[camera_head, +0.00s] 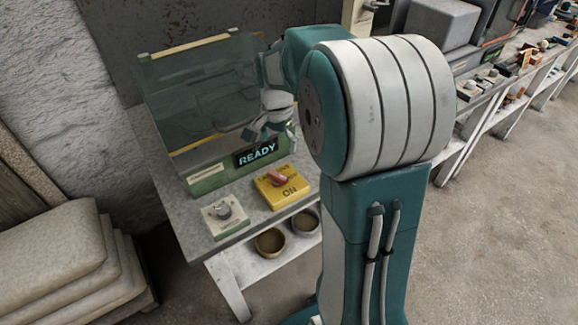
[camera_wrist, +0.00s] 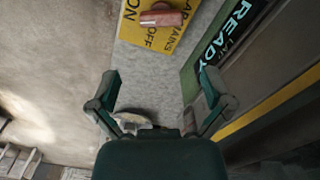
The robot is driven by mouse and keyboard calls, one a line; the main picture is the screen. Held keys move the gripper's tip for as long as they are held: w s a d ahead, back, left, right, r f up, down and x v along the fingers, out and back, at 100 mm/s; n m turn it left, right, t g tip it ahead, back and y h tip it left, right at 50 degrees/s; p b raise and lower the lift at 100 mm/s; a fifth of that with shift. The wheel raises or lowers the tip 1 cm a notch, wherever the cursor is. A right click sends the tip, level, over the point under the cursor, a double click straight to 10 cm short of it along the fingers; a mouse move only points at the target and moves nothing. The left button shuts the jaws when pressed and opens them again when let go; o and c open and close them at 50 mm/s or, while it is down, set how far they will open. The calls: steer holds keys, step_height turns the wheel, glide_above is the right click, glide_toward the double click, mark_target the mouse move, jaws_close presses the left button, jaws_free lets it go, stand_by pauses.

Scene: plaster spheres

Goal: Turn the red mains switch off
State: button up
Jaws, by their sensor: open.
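The red mains switch (camera_head: 278,179) is a short red handle on a yellow plate (camera_head: 264,190) on the bench front. The plate carries the words ON and OFF. In the wrist view the red handle (camera_wrist: 162,18) lies at the top edge, one end close to the word ON; OFF is below it. My gripper (camera_head: 274,118) is above the bench, behind and higher than the switch, near the glass-sided case. In the wrist view my gripper (camera_wrist: 160,97) has its fingers wide apart, with nothing held between them. The switch is apart from the fingers.
A glass-sided case (camera_head: 190,100) with a lit READY display (camera_head: 256,154) stands behind the switch. A grey knob on a pale plate (camera_head: 225,211) is left of it. Bowls (camera_head: 270,242) sit on the shelf below. Stacked sacks (camera_head: 60,255) lie left. Floor at right is clear.

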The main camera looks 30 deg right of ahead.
glide_above(277, 174)
steer(key=a, duration=0.1)
step_height(277, 174, down, 5)
steer(key=shift+f, duration=0.1)
steer(key=f, duration=0.1)
steer(key=d+f, duration=0.1)
steer(key=f, duration=0.3)
steer(key=shift+d+f, duration=0.2)
steer(key=shift+d, duration=0.2)
steer(key=shift+a, duration=0.6)
steer(key=c, duration=0.8)
steer(key=shift+d, duration=0.25)
steer(key=shift+c, duration=0.3)
